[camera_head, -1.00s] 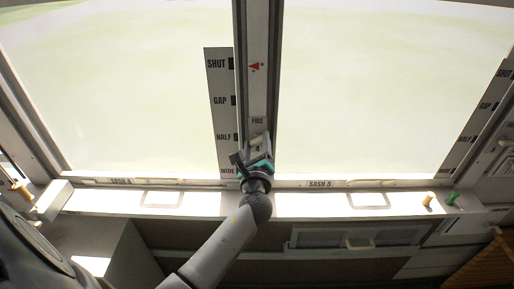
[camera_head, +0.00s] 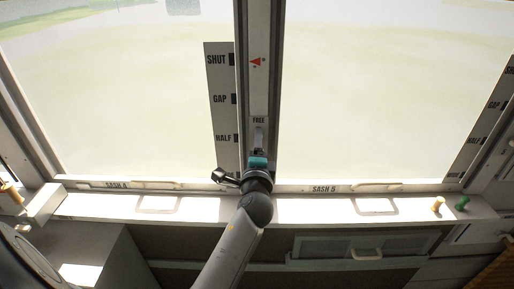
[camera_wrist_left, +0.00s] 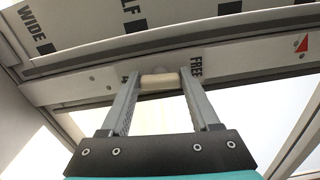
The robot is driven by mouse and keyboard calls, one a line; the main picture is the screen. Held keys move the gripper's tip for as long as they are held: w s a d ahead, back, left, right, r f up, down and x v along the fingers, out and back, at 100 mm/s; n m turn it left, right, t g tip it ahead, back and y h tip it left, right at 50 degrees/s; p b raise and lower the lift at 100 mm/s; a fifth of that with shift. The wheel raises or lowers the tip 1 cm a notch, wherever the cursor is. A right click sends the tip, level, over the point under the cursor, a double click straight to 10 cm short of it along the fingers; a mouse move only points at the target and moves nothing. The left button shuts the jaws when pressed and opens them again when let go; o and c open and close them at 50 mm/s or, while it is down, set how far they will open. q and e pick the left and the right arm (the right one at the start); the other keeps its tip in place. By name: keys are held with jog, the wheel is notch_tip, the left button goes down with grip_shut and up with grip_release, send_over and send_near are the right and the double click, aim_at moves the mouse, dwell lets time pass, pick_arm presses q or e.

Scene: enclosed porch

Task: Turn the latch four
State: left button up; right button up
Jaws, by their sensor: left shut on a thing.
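Latch four is on the post (camera_head: 259,92) between the two window panes, below the word FREE. Its pale handle (camera_head: 259,138) shows just above my left gripper (camera_head: 258,153) in the head view. In the left wrist view a cream bar, the handle (camera_wrist_left: 160,81), lies between the two grey fingers of my left gripper (camera_wrist_left: 161,77), which are shut on it. The gripper and wrist hide the lower part of the latch and the number 4 in the head view; part of that number shows in the wrist view. My right gripper is not in view.
A strip marked SHUT, GAP and HALF (camera_head: 221,100) stands left of the post. A red arrow (camera_head: 257,62) is higher on the post.

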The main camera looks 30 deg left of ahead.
pick_arm(q)
jog(key=shift+n, duration=0.7)
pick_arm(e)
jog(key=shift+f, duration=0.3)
pick_arm(q)
jog(key=o, duration=1.4)
jog(key=shift+c, duration=0.2)
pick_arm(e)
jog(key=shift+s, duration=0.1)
